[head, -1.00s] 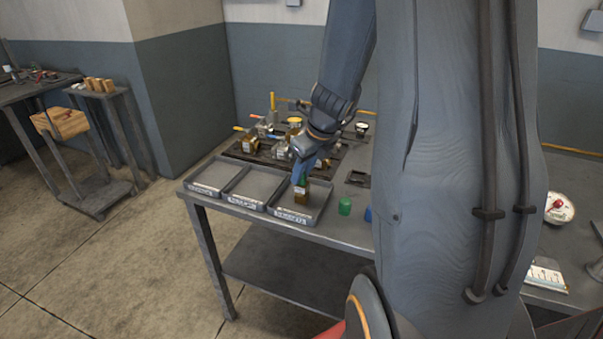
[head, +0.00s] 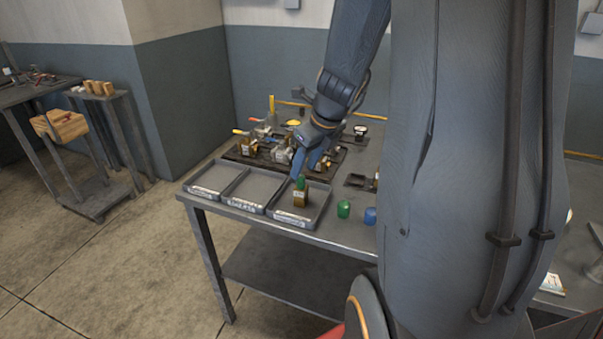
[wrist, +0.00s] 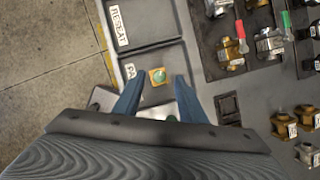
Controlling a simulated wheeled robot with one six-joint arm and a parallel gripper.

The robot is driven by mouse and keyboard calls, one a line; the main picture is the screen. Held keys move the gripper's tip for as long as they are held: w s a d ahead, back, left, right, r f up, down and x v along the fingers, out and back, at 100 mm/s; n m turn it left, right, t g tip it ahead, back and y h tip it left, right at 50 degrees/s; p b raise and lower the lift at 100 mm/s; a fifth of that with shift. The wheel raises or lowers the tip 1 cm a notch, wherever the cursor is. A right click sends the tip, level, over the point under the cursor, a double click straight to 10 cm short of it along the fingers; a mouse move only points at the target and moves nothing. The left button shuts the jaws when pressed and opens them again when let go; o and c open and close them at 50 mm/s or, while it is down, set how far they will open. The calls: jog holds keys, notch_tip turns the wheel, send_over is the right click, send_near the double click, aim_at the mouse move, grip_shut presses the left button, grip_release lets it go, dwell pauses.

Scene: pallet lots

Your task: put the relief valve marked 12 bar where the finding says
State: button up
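A brass relief valve with a green cap (head: 301,197) stands upright in the right-hand of three grey trays (head: 322,212). Its small white tag is too small to read. It also shows in the wrist view (wrist: 158,76), just beyond my fingertips. My gripper (head: 312,160) is above and slightly behind the valve, clear of it.
The left tray (head: 212,178) and middle tray (head: 257,187) are empty. Behind them a dark rack (head: 238,155) holds several valves and fittings, some with coloured handles. A green cap (head: 343,209) and a blue cap (head: 370,215) stand right of the trays.

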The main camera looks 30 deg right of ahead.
jog(key=a+v, duration=0.1)
jog(key=v, duration=0.6)
jog(key=s+a+f+n+g, duration=0.1)
jog(key=s+a+f+n, duration=0.2)
jog(key=n, duration=0.8)
jog(key=s+a+f+n+g, duration=0.1)
jog(key=s+a+f+n, duration=0.2)
jog(key=a+n, duration=0.4)
jog(key=s+a+f+n+g+h, duration=0.1)
jog(key=s+a+n, duration=0.4)
jog(key=n, duration=1)
jog(key=shift+s+a+f, duration=0.15)
jog(key=shift+s+f, duration=0.05)
jog(key=shift+f, duration=0.7)
